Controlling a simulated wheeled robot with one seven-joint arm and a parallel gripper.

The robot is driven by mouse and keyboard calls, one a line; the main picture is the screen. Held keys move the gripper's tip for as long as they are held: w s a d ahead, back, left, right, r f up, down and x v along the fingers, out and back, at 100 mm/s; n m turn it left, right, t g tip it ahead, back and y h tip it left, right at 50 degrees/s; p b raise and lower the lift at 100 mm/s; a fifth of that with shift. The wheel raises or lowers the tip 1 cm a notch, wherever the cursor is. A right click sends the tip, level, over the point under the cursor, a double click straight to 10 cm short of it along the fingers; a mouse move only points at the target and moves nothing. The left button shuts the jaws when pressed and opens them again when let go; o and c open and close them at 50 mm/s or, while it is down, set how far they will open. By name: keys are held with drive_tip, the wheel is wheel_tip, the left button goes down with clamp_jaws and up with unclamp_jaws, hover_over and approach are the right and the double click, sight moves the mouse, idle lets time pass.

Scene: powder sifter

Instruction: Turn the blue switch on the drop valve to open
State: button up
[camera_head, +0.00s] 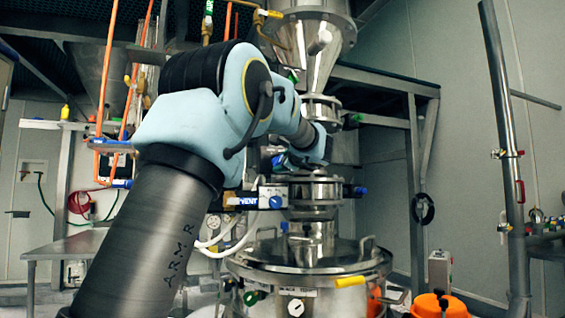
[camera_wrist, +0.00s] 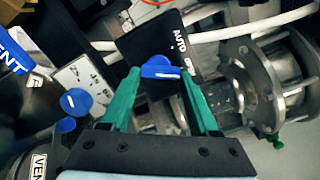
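A blue switch (camera_wrist: 160,67) sits on a dark panel (camera_wrist: 150,40) in the wrist view. White lettering beside it reads AUTO, and a second word is too small to read surely. The switch handle lies roughly sideways in the picture, with a white mark on it. My gripper (camera_wrist: 160,76) has two green fingers standing apart, one on each side of the switch. I cannot tell whether either finger touches it.
A second blue knob (camera_wrist: 75,102) on a white panel (camera_wrist: 88,78) is left of the fingers. A metal flanged fitting (camera_wrist: 262,80) stands close on the right. White hoses pass behind. A steel vessel (camera_head: 310,265) stands below.

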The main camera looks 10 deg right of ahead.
drive_tip(key=o, duration=0.4)
drive_tip(key=shift+o, duration=0.2)
drive_tip(key=s+d+b, duration=0.1)
drive_tip(key=s+b, duration=0.2)
drive_tip(key=s, duration=0.7)
drive_tip(key=shift+s+d+b, duration=0.2)
drive_tip(key=shift+s+b, duration=0.1)
drive_tip(key=shift+s, duration=0.05)
drive_tip(key=shift+f, duration=0.1)
